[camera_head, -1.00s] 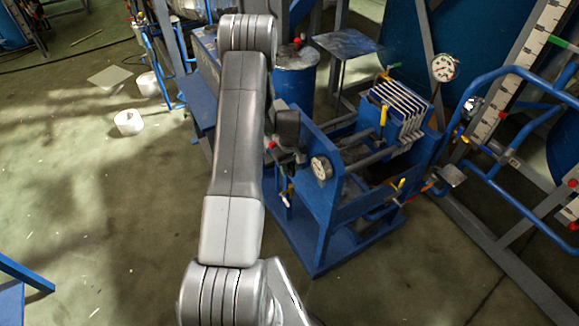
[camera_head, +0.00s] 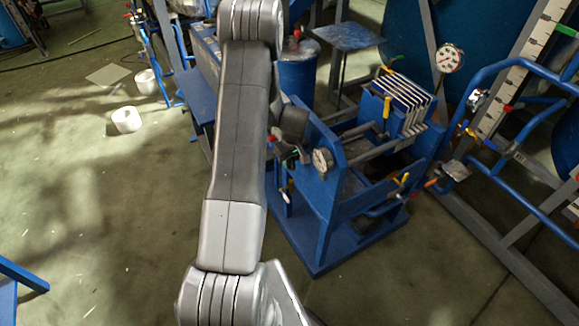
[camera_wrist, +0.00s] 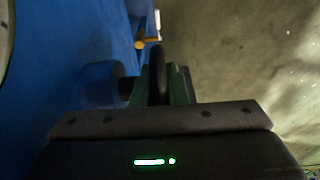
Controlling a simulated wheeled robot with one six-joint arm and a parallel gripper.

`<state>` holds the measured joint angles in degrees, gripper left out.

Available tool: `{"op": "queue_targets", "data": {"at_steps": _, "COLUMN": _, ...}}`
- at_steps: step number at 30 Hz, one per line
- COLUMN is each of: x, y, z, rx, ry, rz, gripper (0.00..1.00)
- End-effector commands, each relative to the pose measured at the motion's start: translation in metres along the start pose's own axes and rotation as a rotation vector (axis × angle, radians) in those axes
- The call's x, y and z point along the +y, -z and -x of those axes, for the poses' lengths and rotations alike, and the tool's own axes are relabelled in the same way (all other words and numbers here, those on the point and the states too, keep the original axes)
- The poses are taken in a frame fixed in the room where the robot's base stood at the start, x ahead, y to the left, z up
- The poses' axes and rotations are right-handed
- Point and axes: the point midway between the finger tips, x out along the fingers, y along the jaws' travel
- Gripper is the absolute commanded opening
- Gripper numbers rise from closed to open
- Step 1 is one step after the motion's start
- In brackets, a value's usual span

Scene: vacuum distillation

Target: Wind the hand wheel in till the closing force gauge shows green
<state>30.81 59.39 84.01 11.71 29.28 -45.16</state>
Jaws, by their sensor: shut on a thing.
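In the wrist view my gripper (camera_wrist: 158,90) is shut on a dark rim-like piece (camera_wrist: 157,68), seen edge-on, which looks like part of the hand wheel. A blue round part (camera_wrist: 99,86) sits just left of the fingers. In the head view my arm and wrist hide most of the wheel at the near end of the blue filter press (camera_head: 322,203). A round white-faced gauge (camera_head: 322,161) is on the press's end plate, right of my wrist. Its rim also shows in the wrist view (camera_wrist: 5,32). I cannot read its needle or colour zone.
A pack of pale plates (camera_head: 408,92) sits on the press rails. Another dial gauge (camera_head: 450,59) stands behind at the right. Blue pipe railings (camera_head: 500,165) and a scale board (camera_head: 520,75) crowd the right. Open floor (camera_head: 110,220) lies at the left.

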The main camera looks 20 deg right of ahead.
Motion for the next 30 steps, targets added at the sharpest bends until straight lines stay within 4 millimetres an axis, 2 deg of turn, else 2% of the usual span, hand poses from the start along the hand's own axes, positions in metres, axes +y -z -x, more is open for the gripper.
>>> {"op": "queue_targets", "data": {"at_steps": 1, "x": 0.0005, "y": -0.001, "z": -0.0053, "rx": 0.019, "ry": -0.001, "rz": -0.002, "gripper": 0.0}}
{"op": "queue_targets", "data": {"at_steps": 19, "x": -0.0003, "y": -0.0004, "z": -0.0001, "rx": 0.076, "ry": -0.002, "rz": 0.001, "gripper": 0.0}}
{"op": "queue_targets", "data": {"at_steps": 20, "x": -0.0003, "y": -0.0004, "z": -0.0001, "rx": 0.076, "ry": -0.002, "rz": 0.001, "gripper": 0.19}}
{"op": "queue_targets", "data": {"at_steps": 22, "x": -0.0002, "y": -0.0003, "z": -0.0001, "rx": 0.076, "ry": -0.002, "rz": 0.001, "gripper": 0.32}}
{"op": "queue_targets", "data": {"at_steps": 30, "x": -0.0001, "y": -0.0003, "z": -0.0001, "rx": 0.076, "ry": -0.003, "rz": 0.001, "gripper": 0.35}}
